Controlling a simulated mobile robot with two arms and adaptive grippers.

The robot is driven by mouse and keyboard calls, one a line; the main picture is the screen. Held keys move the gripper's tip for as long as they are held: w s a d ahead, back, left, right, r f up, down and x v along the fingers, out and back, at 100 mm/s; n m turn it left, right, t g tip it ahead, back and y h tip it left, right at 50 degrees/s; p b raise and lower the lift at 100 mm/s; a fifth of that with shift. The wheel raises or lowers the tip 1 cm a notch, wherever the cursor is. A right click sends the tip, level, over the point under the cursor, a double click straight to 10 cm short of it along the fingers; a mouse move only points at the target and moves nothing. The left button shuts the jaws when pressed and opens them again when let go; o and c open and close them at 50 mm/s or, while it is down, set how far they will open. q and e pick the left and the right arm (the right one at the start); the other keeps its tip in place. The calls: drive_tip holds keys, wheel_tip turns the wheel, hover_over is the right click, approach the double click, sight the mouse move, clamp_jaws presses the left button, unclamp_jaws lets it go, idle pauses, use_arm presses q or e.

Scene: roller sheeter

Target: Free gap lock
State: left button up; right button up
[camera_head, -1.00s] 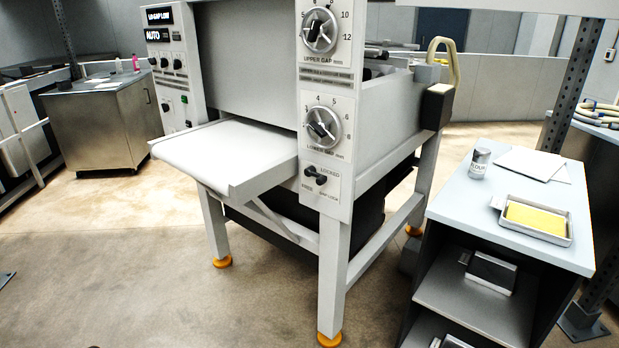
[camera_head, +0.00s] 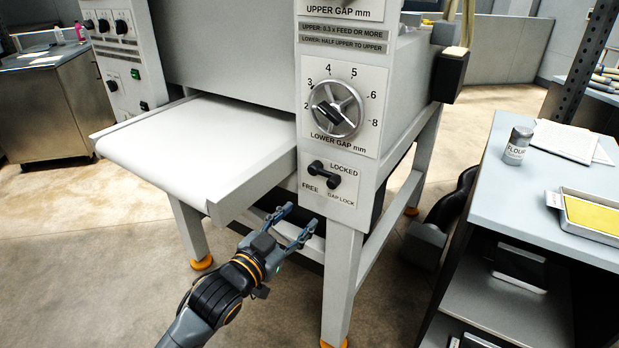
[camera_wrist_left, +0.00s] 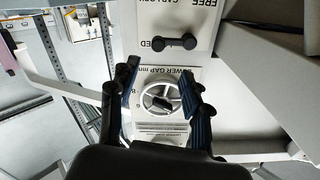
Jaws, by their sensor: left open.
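The gap lock (camera_head: 325,174) is a black lever with a rounded knob at each end, on a white plate on the machine's front post. Its bar slants slightly down to the right, between the labels LOCKED at upper right and FREE at lower left. In the left wrist view, the gap lock (camera_wrist_left: 175,42) appears upside down, beyond the fingertips. My left gripper (camera_head: 300,216) is open and empty, below and a little left of the lever, apart from it. Its two spread fingers (camera_wrist_left: 161,72) also show in the left wrist view. My right gripper is out of view.
The lower gap dial (camera_head: 338,110) sits just above the lock. A white feed table (camera_head: 200,140) juts out to the left, above my left gripper. A grey cart (camera_head: 550,205) with a flour shaker (camera_head: 517,146) and yellow-filled tray (camera_head: 595,216) stands at right.

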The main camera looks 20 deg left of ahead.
sight(331, 185)
use_arm(q)
drive_tip(key=w+d, duration=0.1)
drive_tip(key=w, duration=0.3)
drive_tip(key=w+d, duration=0.1)
drive_tip(key=w, duration=0.3)
drive_tip(key=w+d+p, duration=0.1)
drive_tip(key=w, duration=0.4)
drive_tip(key=shift+w+r, duration=0.1)
drive_tip(key=shift+r, duration=0.25)
clamp_jaws()
